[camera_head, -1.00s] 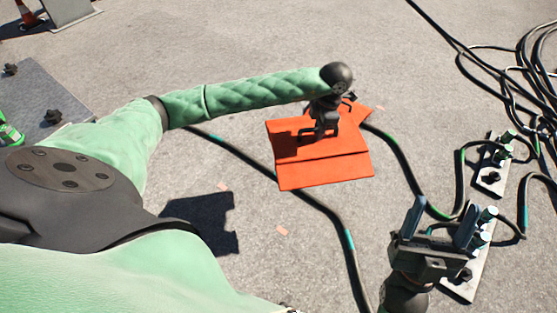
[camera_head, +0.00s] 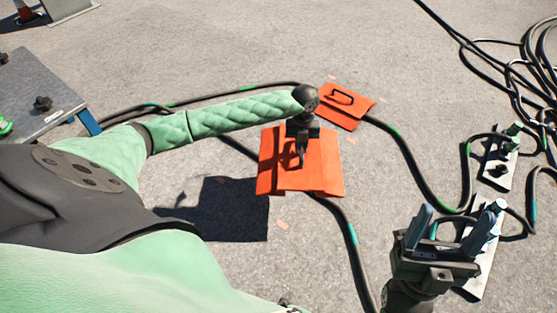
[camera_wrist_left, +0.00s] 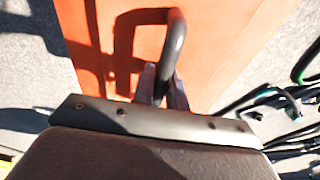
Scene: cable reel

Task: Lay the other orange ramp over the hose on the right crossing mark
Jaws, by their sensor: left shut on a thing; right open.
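My left gripper (camera_head: 302,150) is shut on the black handle of an orange ramp (camera_head: 277,165). The handle (camera_wrist_left: 172,50) shows between the fingers in the left wrist view, with the ramp's orange face (camera_wrist_left: 232,35) behind it. In the head view this ramp covers part of the black hose (camera_head: 342,222), which comes out at its upper left and lower right. I cannot tell its exact height above the ground. The other orange ramp (camera_head: 352,113) lies farther back over a hose, its handle up. My right gripper (camera_head: 455,212) is open and empty at lower right.
Small pinkish marks lie on the pavement, one (camera_head: 282,225) below the held ramp. White plates with connectors (camera_head: 500,160) and coiled hoses (camera_head: 515,75) are at right. A grey table (camera_head: 40,90) stands at left. Pavement at back centre is clear.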

